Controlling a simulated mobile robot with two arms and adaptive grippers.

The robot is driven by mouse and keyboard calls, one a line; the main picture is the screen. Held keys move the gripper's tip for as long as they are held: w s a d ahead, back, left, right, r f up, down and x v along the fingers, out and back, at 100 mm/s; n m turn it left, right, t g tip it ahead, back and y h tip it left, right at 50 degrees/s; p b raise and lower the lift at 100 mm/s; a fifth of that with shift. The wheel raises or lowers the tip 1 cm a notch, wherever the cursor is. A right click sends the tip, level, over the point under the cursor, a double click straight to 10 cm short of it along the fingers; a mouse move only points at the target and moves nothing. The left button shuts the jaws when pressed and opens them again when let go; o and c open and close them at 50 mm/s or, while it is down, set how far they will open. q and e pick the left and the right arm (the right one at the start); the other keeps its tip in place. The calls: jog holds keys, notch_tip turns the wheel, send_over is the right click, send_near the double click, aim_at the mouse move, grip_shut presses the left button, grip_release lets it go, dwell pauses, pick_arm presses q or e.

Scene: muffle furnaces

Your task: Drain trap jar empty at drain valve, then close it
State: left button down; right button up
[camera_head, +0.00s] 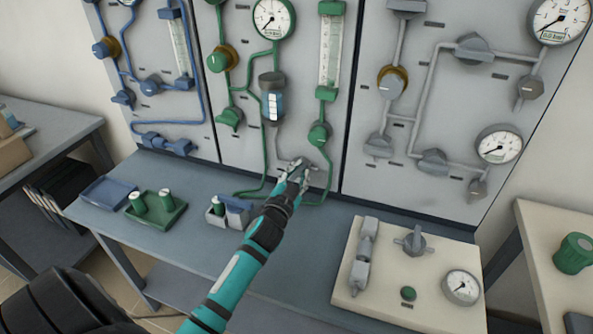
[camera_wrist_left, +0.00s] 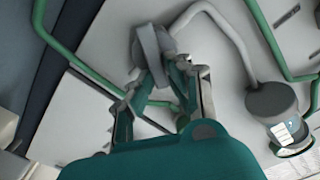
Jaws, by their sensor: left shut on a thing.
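The trap jar (camera_head: 272,105) hangs on the middle panel, with a grey top and a clear lower part carrying a white-and-blue label. It also shows at the right of the left wrist view (camera_wrist_left: 282,128). A grey pipe (camera_wrist_left: 228,38) runs from the jar's grey end to the grey drain valve (camera_wrist_left: 152,45). My left gripper (camera_head: 297,174) is at this valve, low on the middle panel, its fingers shut on the grey handle. The fingers hide part of the valve in the head view. The liquid level in the jar cannot be made out. My right gripper is out of view.
The blue-grey bench (camera_head: 190,240) holds a blue tray (camera_head: 108,193), a green tray (camera_head: 160,222) with green-and-white containers, and a small grey holder (camera_head: 215,217). A cream control box (camera_head: 385,307) stands at the right. Green pipes (camera_head: 264,165) run close beside my gripper.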

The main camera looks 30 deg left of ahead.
pick_arm(q)
jog(key=m, duration=0.3)
jog(key=shift+w+d+f, duration=0.1)
jog(key=shift+d, duration=0.15)
jog(key=m, duration=0.3)
jog(key=f+m, duration=0.1)
jog(key=m, duration=0.5)
jog(key=shift+d+f, duration=0.25)
jog(key=shift+d, duration=0.05)
jog(key=c, duration=1.3)
grip_release()
jog(key=v, duration=1.2)
